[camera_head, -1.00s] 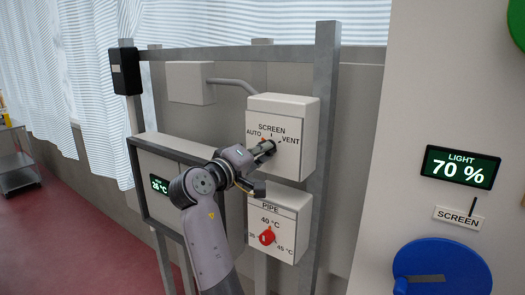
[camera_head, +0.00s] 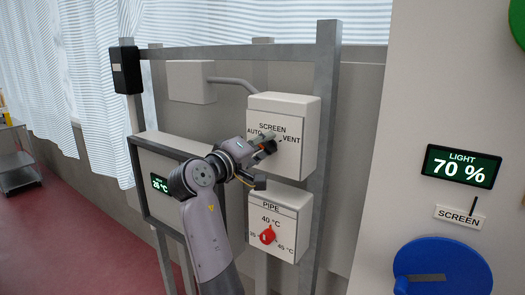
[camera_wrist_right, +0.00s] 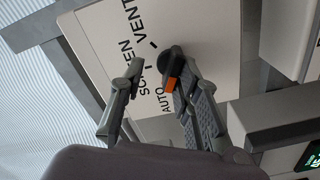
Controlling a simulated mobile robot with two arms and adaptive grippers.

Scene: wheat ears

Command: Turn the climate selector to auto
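The climate selector box (camera_head: 305,115) is a pale box on the metal frame, lettered AUTO, SCREEN and VENT. Its dark selector knob (camera_wrist_right: 168,62) has an orange mark, which lies on the AUTO side in the right wrist view. My right gripper (camera_head: 263,165) is in front of the box, and its upper finger overlaps the knob area. In the right wrist view my right gripper (camera_wrist_right: 158,74) has its fingers apart. The knob is close beside the right-hand finger; whether they touch I cannot tell. My left gripper is not in view.
Below is the PIPE box (camera_head: 286,210) with a red knob (camera_head: 267,235). A display box (camera_head: 165,150) is left of my arm. On the right wall are a LIGHT 70 % display (camera_head: 461,166), a SCREEN label (camera_head: 459,217) and a blue disc (camera_head: 442,268).

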